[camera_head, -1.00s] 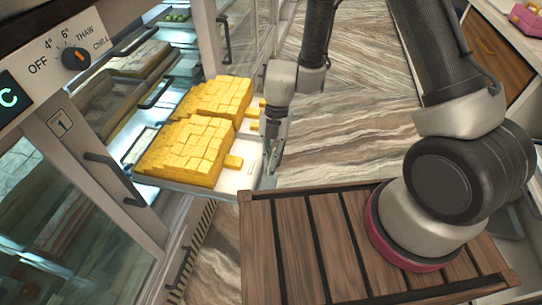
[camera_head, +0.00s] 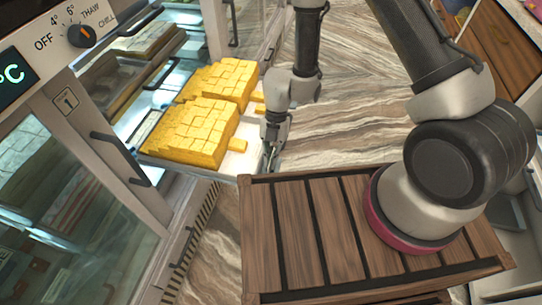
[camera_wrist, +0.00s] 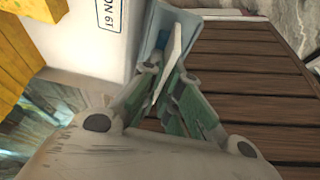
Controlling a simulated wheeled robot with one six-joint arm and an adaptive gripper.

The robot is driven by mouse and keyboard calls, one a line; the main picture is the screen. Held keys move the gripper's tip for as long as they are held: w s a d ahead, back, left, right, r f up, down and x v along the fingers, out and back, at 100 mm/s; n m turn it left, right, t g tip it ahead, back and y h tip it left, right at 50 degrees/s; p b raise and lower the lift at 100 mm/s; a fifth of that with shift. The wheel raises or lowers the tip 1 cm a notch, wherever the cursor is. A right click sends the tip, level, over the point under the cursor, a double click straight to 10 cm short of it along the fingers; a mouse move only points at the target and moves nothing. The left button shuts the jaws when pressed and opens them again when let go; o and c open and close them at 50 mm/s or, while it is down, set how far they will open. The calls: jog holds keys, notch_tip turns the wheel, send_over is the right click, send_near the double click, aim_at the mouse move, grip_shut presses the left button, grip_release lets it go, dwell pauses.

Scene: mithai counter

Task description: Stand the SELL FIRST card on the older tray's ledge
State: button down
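A metal tray (camera_head: 178,163) of yellow sweets (camera_head: 200,130) sticks out from the glass-fronted cabinet in the head view. My gripper (camera_head: 270,162) points down at the tray's near right corner. In the wrist view a thin white card (camera_wrist: 172,55), seen nearly edge-on, stands between the green-padded fingers of my gripper (camera_wrist: 168,76). The fingers close in on both its faces. The card's face cannot be read. A pale blue-grey lip (camera_wrist: 153,35) lies just beside and behind the card; I cannot tell whether they touch. A framed label (camera_wrist: 112,12) is on the white surface to the left.
My slatted wooden deck (camera_head: 330,230) lies right of and below the gripper. Cabinet door 1 (camera_head: 68,100) with its handle stands at left, under a control dial (camera_head: 81,36). More trays (camera_head: 140,45) sit behind. Marble-patterned floor (camera_head: 350,130) is open beyond.

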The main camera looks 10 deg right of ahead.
jog(key=c, duration=1.6)
grip_release()
jog(key=shift+o, duration=0.2)
jog(key=v, duration=1.2)
